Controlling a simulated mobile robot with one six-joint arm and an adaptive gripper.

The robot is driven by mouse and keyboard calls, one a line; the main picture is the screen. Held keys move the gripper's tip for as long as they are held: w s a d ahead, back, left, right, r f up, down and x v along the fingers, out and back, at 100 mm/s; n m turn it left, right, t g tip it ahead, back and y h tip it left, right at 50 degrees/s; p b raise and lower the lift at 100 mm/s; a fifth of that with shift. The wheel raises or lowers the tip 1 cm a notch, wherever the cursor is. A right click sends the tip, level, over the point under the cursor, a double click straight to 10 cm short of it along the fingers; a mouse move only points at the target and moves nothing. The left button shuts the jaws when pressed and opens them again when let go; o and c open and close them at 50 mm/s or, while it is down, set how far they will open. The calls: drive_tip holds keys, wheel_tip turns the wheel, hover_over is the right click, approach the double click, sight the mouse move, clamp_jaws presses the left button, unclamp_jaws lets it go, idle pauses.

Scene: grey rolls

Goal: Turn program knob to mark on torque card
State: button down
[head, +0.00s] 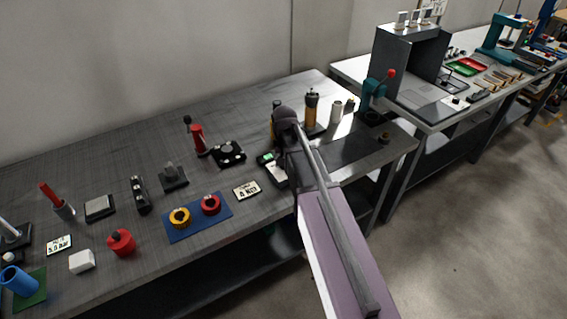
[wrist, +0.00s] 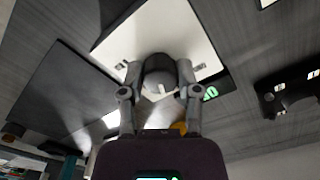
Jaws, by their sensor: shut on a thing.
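The program knob (wrist: 160,86) is a dark grey round knob with a short white pointer line, on a white panel (wrist: 205,28). In the wrist view my gripper (wrist: 160,70) is shut on the knob, one finger on each side. In the head view my arm hides the knob, and only part of the white panel (head: 277,174) shows. A small green display (head: 265,158) stands beside it and also shows in the wrist view (wrist: 210,93). The torque card (head: 246,191) is a white card with dark print, too small to read surely, lying on the bench left of the panel.
A blue mat (head: 196,229) with a yellow and a red ring lies left of the card. A black fixture (head: 229,154) stands behind the card. An orange-brown cylinder (head: 311,108) stands behind my wrist. The bench's front edge is close to the panel.

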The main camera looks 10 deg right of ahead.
drive_tip(key=shift+m, duration=1.6)
drive_tip(key=shift+c, duration=1.5)
unclamp_jaws()
